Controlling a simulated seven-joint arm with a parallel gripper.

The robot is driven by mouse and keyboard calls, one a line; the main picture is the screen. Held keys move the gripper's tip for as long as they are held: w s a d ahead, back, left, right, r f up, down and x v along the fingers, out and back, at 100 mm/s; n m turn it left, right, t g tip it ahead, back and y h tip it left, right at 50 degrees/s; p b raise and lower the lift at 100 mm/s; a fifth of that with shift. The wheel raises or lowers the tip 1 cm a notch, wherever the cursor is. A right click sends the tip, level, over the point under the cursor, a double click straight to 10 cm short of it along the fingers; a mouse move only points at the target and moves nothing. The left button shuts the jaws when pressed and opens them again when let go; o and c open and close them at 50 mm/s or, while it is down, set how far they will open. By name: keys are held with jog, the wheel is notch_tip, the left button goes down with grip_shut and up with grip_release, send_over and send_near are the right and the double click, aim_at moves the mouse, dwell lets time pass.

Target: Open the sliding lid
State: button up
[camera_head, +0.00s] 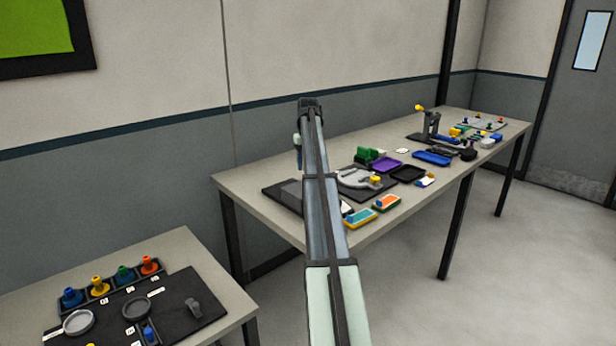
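My arm reaches away from the camera across the middle of the view. Its dark far end, where my gripper (309,104) seems to be, shows above the long table's back edge against the wall. The fingers are too small and too much turned away to tell open from shut. I cannot make out for certain which thing has the sliding lid. Small flat coloured boxes lie at the long table's front edge: a teal and yellow one (359,218) just right of my arm, and an orange and green one (387,202) beside it. My arm hides part of the table.
The long table (240,181) holds a dark board (283,194), a purple tray (383,164), a black tray (408,174), a blue tray (432,158) and a dark stand (432,124). A nearer table (226,285) holds a black board (172,300) with coloured knobs. Bare floor separates the tables.

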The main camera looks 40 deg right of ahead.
jog(key=shift+f, duration=2.7)
jog(key=shift+c, duration=0.3)
grip_shut()
